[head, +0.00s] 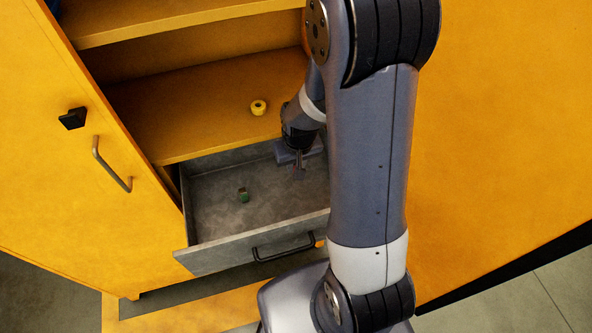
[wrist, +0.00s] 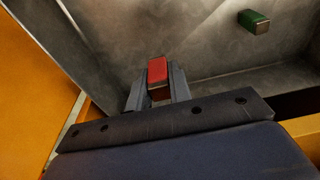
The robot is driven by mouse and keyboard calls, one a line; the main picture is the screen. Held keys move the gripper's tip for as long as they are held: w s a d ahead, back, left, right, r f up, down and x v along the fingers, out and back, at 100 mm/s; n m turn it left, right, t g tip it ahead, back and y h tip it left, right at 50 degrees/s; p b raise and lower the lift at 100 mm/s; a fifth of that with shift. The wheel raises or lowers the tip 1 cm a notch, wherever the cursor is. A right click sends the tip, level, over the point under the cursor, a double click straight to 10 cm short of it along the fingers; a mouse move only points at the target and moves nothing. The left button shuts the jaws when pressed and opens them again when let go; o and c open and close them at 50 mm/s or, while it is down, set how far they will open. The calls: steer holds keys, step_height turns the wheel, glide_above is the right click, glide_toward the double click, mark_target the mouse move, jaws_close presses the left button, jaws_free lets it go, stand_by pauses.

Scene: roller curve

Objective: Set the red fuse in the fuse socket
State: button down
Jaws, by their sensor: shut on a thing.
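The red fuse (wrist: 157,71) is a small red block with metallic ends, held between the two grey fingers of my gripper (wrist: 157,88) in the wrist view. In the head view my gripper (head: 298,171) points down into the open grey drawer (head: 215,250), at its right side, partly hidden by my arm. I cannot tell from these frames whether the fuse touches the drawer floor. No fuse socket can be clearly made out in either view.
A green block (head: 244,195) lies on the drawer floor; it also shows in the wrist view (wrist: 254,21). A yellow ring-shaped thing (head: 258,107) sits on the orange shelf (head: 190,115) above. The cabinet door (head: 60,170) at left bears a black square piece (head: 72,118) and a handle (head: 111,165).

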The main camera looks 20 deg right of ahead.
steer(key=shift+r+p, duration=2.85)
steer(key=shift+r, duration=1.35)
steer(key=shift+f, duration=0.1)
